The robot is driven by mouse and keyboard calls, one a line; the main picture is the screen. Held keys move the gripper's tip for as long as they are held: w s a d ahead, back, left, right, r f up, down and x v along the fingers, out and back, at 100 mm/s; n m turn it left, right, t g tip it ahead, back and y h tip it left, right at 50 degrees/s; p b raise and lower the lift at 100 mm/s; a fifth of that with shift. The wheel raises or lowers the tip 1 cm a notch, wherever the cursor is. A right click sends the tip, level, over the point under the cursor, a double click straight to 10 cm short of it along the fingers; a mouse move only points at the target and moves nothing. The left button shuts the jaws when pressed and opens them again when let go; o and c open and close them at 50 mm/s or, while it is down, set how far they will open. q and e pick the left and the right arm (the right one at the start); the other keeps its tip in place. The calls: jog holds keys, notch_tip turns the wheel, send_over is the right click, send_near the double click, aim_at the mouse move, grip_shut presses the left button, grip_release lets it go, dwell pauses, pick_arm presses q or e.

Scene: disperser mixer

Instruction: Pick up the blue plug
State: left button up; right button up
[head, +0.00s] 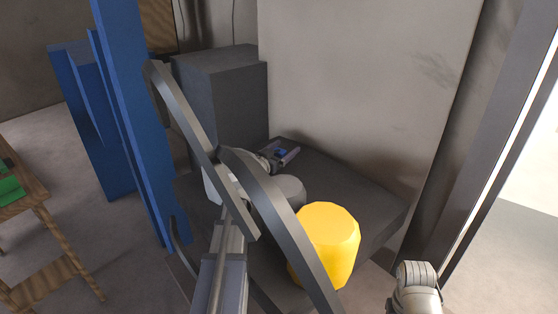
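The blue plug (282,153) is a small blue block at the back of the dark platform, near the pale wall. My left gripper (285,156) reaches it from the left, with dark fingers around the blue block. The view is too small to tell whether the fingers press on it or whether it rests on the platform. Part of my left arm is hidden behind curved grey bars. My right gripper is not in view; only a light grey part of my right arm shows at the bottom right.
A yellow cylinder (332,240) stands on the dark platform (375,199) in front of the plug. Curved grey bars (275,215) cross in front of my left arm. A blue column (133,110) and a dark box (222,98) stand to the left. A wooden table (20,200) is far left.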

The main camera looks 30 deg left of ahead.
pick_arm(q)
grip_shut()
dwell(0.5)
jog(key=shift+r, duration=0.1)
notch_tip(320, 180, up, 10)
jog(key=p, duration=1)
